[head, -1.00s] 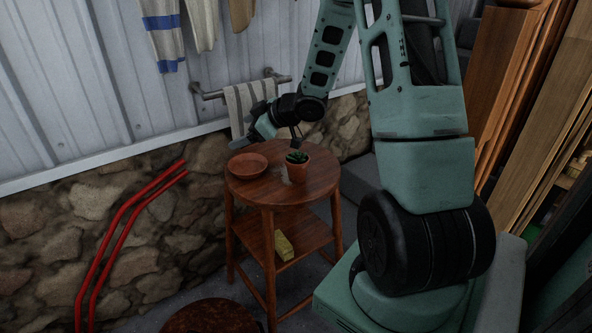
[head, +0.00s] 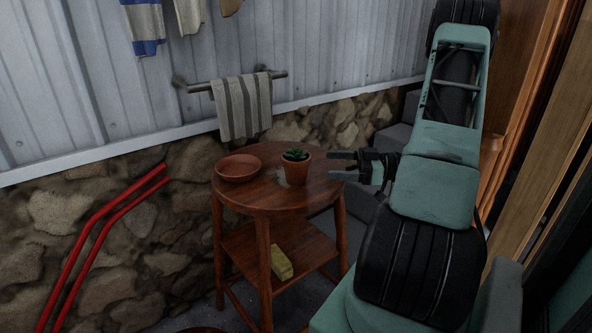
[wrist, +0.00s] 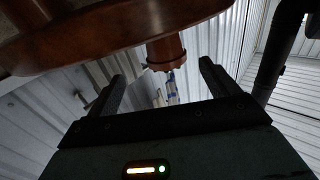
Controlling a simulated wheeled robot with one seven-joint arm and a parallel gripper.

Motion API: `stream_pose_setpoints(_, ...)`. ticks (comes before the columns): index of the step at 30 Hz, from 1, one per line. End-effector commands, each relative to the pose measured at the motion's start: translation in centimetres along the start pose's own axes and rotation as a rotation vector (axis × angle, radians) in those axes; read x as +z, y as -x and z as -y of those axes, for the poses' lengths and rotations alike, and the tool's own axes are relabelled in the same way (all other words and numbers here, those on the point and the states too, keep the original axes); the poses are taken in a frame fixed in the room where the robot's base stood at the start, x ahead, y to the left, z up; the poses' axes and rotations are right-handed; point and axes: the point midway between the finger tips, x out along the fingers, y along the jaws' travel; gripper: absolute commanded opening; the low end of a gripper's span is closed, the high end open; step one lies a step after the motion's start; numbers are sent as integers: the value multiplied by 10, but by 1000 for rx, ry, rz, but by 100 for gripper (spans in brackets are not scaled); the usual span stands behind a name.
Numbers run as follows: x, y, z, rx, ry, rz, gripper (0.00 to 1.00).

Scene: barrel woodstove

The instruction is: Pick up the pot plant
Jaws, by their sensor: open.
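The pot plant (head: 296,174) is a small terracotta pot with a green succulent. It stands upright on the round wooden table (head: 262,196), right of the middle of its top. My gripper (head: 333,165) is to the right of the pot in the head view, apart from it, with its fingers pointing left towards it. The gripper is open and empty. In the wrist view the picture is upside down: the pot (wrist: 165,52) hangs from the tabletop (wrist: 90,42) at the top, ahead of and between the open fingers (wrist: 162,72). The plant's leaves are hard to make out there.
A terracotta saucer (head: 238,168) lies left of the pot on the tabletop. A yellow block (head: 281,262) sits on the lower shelf. A striped towel (head: 242,108) hangs on a wall rail behind. Red bent bars (head: 98,238) stand at the left.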

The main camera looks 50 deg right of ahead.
Motion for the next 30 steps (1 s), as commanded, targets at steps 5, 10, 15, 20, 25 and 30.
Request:
stream_pose_setpoints(5,0,-29,1,-2,0,-1,87)
stream_pose_setpoints(10,0,-40,1,0,0,0,87)
stream_pose_setpoints(15,4,-60,6,-3,-1,-1,87)
stream_pose_setpoints(20,5,-82,8,-2,1,1,87)
stream_pose_setpoints(25,4,-91,8,0,1,0,87)
stream_pose_setpoints(30,4,-91,8,0,1,0,87)
